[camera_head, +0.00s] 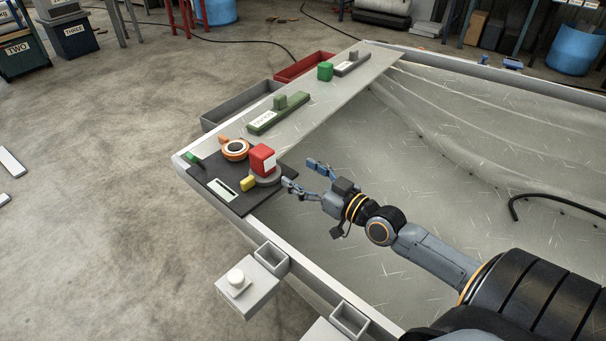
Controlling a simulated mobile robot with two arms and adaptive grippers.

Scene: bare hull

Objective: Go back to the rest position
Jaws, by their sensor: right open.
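My right gripper (300,175) is open and empty. Its arm comes in from the lower right over the hull. I see a gap between the fingers and the block. The base is on a dark mat (227,197) at the near end of the grey bench board (340,85). My left gripper does not show.
The board bears a green labelled holder (279,114), a green block (325,71) and a grey holder (352,63). Grey (243,104) and red (305,67) trays adjoin it. A black hose (540,197) lies right.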

